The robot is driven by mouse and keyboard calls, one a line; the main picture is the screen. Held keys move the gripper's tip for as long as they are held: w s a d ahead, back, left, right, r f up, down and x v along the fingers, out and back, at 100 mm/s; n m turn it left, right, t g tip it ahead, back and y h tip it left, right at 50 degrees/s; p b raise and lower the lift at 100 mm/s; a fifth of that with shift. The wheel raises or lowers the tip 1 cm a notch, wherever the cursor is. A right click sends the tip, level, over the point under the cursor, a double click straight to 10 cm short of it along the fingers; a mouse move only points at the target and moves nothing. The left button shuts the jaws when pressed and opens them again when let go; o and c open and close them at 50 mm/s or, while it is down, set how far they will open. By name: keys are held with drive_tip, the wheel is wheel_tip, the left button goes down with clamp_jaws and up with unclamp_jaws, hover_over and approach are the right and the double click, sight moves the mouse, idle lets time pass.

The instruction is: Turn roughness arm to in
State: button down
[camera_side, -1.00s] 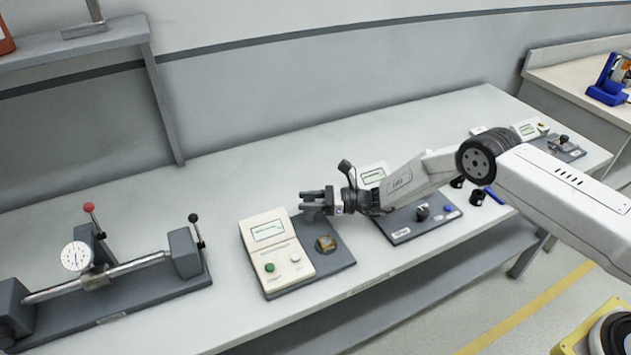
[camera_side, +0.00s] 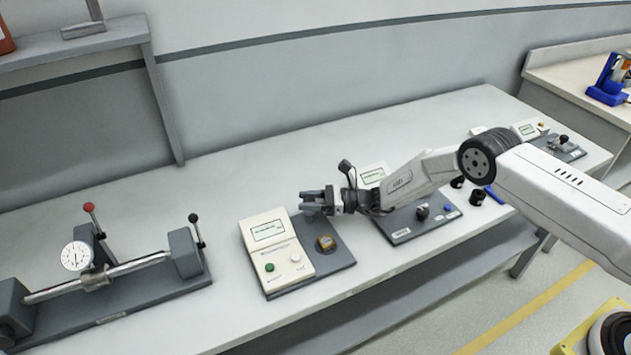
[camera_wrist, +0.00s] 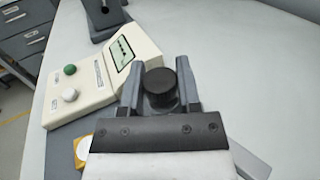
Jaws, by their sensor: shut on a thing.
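The roughness tester is a cream box (camera_side: 276,250) with a small screen and a green and a white button. It stands on a dark grey base (camera_side: 338,262) that also carries a brass-coloured block (camera_side: 325,243). My gripper (camera_side: 316,203) is above the back of this base, right of the screen. In the wrist view my gripper (camera_wrist: 160,88) has its fingers on both sides of a round black knob (camera_wrist: 160,83) and is shut on it. The knob seems to belong to the roughness arm. The rest of that arm is hidden by my gripper, so I cannot tell its position.
A shaft fixture with a dial gauge (camera_side: 76,256) stands on the left of the bench. A second device on a grey base (camera_side: 402,233) is close on the right, under my arm. Black cylinders (camera_side: 477,197) stand beyond it. The bench behind the tester is clear.

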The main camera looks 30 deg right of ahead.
drive_tip(key=shift+m+t+h, duration=0.5)
drive_tip(key=shift+m+t, duration=0.1)
drive_tip(key=shift+t, duration=0.2)
drive_tip(key=shift+m+t+h, duration=1.2)
drive_tip(key=shift+m+t, duration=0.1)
drive_tip(key=shift+t, duration=0.4)
drive_tip(key=shift+m+t+h, duration=1.1)
drive_tip(key=shift+h, duration=0.5)
drive_tip(key=shift+c, duration=1.5)
unclamp_jaws()
drive_tip(key=shift+s+d, duration=0.1)
drive_tip(key=shift+v, duration=3.75)
